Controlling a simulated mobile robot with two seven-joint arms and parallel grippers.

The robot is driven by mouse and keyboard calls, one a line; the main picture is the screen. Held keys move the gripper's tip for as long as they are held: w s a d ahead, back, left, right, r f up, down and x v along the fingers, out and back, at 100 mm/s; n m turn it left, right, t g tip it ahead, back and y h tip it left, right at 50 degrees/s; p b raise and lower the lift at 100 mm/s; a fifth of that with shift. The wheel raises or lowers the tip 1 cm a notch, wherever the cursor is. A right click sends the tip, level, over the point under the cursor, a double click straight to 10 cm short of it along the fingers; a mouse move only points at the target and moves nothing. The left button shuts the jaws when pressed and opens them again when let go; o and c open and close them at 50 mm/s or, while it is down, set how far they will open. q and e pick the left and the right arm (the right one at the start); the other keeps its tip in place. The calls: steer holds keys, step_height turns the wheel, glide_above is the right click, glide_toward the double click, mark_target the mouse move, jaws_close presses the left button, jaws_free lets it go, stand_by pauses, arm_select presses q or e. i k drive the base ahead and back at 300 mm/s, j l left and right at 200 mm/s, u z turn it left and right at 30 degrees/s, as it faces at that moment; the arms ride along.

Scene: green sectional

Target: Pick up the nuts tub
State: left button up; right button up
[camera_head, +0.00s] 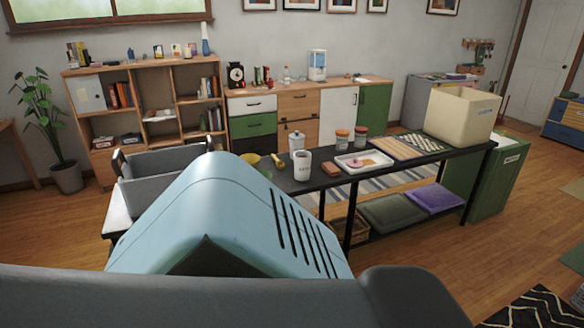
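A white tub (302,167) with small dark lettering stands upright near the left end of the long black table (385,172). The lettering may say nuts, but it is too small to read surely. Behind it stands a white lidded canister (296,143). Two small jars with orange-red lids (342,138) (361,136) stand farther right, and I cannot read any labels on them. Neither of my grippers shows in the head view, and nothing is seen touching the tub.
A grey bin (165,178) stands left. A green bin (502,175) stands at the right end.

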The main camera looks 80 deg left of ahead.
mark_target(302, 166)
steer(key=u, duration=2.55)
steer(key=i+l+u, duration=0.1)
steer(key=u, duration=0.55)
steer(key=i+l+u, duration=0.5)
steer(key=l, duration=0.35)
steer(key=i+l, duration=0.2)
steer(key=l, duration=0.15)
steer(key=i+l+u, duration=0.1)
steer(key=l, duration=0.25)
steer(key=i+l, duration=0.25)
steer(key=l, duration=0.15)
steer(key=i+l, duration=0.15)
steer(key=l, duration=0.2)
steer(key=i+l+u, duration=0.1)
steer(key=l, duration=0.3)
steer(key=i+l, duration=0.2)
steer(key=l, duration=0.15)
steer(key=u, duration=0.05)
